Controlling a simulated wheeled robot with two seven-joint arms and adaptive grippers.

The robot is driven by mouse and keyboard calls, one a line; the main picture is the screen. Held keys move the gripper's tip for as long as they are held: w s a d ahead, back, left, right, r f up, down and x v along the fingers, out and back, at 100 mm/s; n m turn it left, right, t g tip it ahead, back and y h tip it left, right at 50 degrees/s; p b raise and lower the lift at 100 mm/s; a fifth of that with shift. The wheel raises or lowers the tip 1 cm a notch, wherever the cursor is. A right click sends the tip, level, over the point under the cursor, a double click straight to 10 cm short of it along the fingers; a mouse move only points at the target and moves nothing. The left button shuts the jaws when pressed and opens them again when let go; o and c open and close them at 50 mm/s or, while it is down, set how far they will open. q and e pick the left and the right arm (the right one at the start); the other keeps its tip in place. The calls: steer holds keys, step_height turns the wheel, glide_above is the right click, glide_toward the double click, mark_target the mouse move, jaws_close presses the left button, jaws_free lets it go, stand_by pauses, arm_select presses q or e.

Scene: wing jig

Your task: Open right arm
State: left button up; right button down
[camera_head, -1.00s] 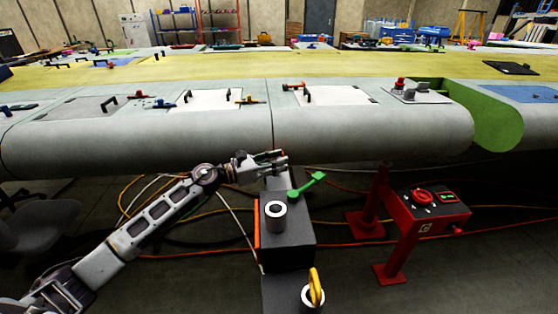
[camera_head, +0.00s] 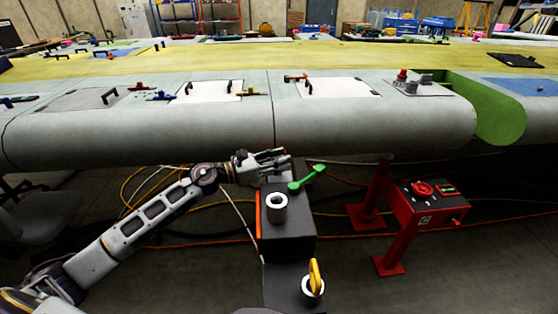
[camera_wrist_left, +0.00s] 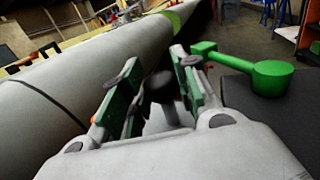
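My left gripper (camera_head: 284,160) is above the dark box-shaped stand, below the wing's front edge. In the left wrist view its two green-padded fingers (camera_wrist_left: 155,88) are apart. A dark rounded knob (camera_wrist_left: 160,87) shows between them, and I cannot tell whether they touch it. A green lever (camera_head: 307,178) is just right of the gripper and also shows in the left wrist view (camera_wrist_left: 268,75). My right gripper and right arm cannot be made out in either view.
The dark stand (camera_head: 287,240) carries a white ring (camera_head: 277,201) and, lower, a yellow handle (camera_head: 315,277). A red control pedestal (camera_head: 405,220) stands to the right. The long grey wing (camera_head: 200,137) spans above. Cables (camera_head: 165,235) lie on the floor.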

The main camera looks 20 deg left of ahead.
arm_select(q)
steer(key=o, duration=0.4)
steer(key=shift+o, duration=0.3)
arm_select(e)
steer(key=shift+s, duration=0.4)
arm_select(q)
steer(key=shift+v, duration=0.95)
steer(key=v, duration=1)
arm_select(e)
steer(key=shift+w, duration=0.2)
arm_select(q)
steer(key=shift+a, duration=0.1)
